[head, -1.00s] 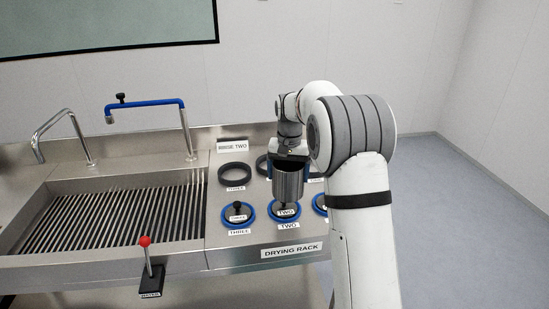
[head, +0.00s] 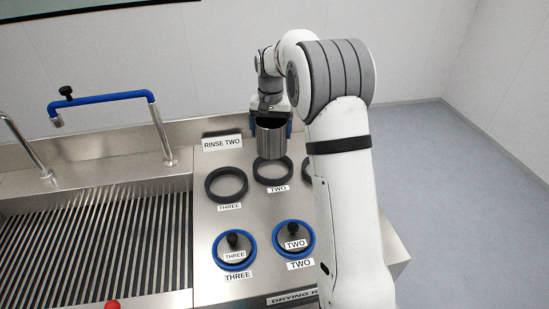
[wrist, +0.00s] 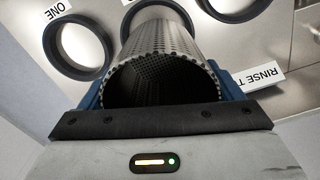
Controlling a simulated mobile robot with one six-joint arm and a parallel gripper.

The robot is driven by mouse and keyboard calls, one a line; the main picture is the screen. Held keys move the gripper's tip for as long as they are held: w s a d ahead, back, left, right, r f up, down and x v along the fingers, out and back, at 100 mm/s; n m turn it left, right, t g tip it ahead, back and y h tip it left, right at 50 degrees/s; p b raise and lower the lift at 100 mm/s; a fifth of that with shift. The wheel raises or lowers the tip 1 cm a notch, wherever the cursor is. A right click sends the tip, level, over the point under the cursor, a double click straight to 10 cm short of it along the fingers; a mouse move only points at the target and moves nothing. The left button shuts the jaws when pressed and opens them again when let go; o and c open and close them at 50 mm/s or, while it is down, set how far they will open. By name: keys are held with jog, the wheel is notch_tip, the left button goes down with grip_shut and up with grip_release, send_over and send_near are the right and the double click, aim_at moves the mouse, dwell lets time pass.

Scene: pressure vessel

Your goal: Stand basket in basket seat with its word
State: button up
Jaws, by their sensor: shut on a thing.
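My gripper (head: 271,118) is shut on the basket (head: 271,142), a grey metal cylinder, and holds it upright. In the head view the basket is over or just behind the black ring seat labelled TWO (head: 273,172); the gap below it is hard to judge. In the wrist view the perforated basket (wrist: 158,65) points away from my gripper (wrist: 160,105), its open mouth towards me. Part of a black ring (wrist: 157,8) shows beyond its far end. I cannot read a word on the basket.
A ring seat labelled THREE (head: 226,184) is to the left, and another ring (wrist: 78,45) by the word ONE is at the wrist view's left. Blue-rimmed lids THREE (head: 234,250) and TWO (head: 294,241) lie in front. A RINSE TWO sign (head: 222,143) stands behind; the slatted sink (head: 95,240) is left.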

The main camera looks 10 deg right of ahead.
aim_at(273, 153)
jog(key=f, duration=0.3)
jog(key=f+p, duration=0.1)
jog(key=f, duration=0.5)
jog(key=shift+d+p, duration=0.25)
jog(key=shift+p, duration=0.1)
jog(key=shift+s, duration=0.15)
jog(key=shift+f, duration=0.15)
jog(key=o, duration=1.1)
